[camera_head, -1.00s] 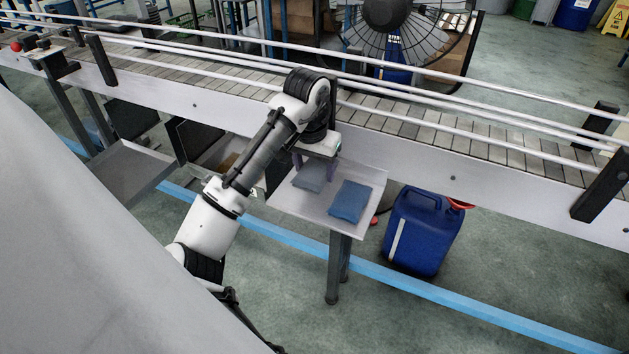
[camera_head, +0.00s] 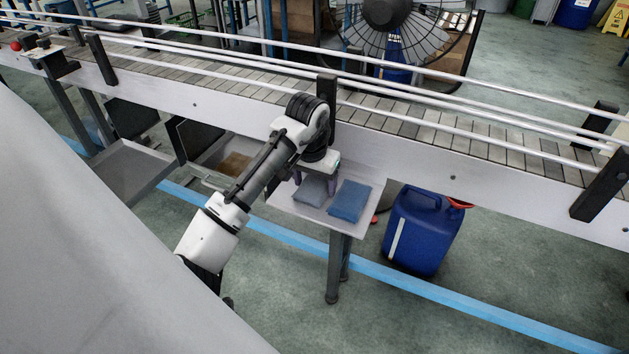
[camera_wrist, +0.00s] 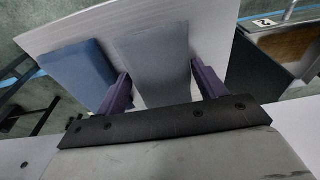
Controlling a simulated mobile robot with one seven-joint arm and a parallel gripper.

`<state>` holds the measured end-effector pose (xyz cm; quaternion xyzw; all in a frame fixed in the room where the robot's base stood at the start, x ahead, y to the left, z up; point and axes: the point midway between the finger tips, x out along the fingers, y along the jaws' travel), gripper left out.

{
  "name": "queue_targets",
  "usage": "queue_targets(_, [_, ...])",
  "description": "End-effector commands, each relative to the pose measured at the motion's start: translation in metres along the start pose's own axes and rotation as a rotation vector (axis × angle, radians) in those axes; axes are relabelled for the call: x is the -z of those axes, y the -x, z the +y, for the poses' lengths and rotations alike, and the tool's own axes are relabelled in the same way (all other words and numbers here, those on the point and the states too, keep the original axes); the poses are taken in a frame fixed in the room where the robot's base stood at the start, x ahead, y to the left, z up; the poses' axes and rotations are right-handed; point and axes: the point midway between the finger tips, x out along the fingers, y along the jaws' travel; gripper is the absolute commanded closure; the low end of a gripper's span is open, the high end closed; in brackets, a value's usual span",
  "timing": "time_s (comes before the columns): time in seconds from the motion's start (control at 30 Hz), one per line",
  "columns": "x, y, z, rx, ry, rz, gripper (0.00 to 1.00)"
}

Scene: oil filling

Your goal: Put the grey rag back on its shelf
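The grey rag (camera_head: 310,191) is a flat folded cloth at the left part of a small pale shelf (camera_head: 281,200). The blue rag (camera_head: 349,201) lies to its right on the same shelf. My gripper (camera_head: 315,184) points down at the grey rag. In the wrist view, the purple fingers of my gripper (camera_wrist: 161,70) stand at two opposite edges of the grey rag (camera_wrist: 158,62), their tips appearing to touch it. The blue rag (camera_wrist: 75,72) is beside the left finger, apart from the grey rag. Whether the grey rag rests fully on the shelf is hard to tell.
The conveyor (camera_head: 420,131) with its rails runs just behind the shelf. A blue jerrycan (camera_head: 423,232) stands on the floor to the right. A grey tray (camera_head: 131,172) and an open bin holding something brown (camera_head: 235,164) are to the left.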

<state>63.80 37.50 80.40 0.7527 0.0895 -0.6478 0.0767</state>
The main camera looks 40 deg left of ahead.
Motion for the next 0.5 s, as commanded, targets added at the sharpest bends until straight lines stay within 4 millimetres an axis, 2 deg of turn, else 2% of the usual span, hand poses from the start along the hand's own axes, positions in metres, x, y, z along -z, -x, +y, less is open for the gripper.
queue_targets(0.13, [0.0, 0.002, 0.0, 0.001, 0.0, 0.0, 0.3])
queue_targets(0.27, [0.001, 0.012, 0.0, 0.0, -0.001, 0.002, 0.3])
queue_targets(0.5, [0.001, 0.061, 0.001, 0.0, -0.002, 0.004, 0.3])
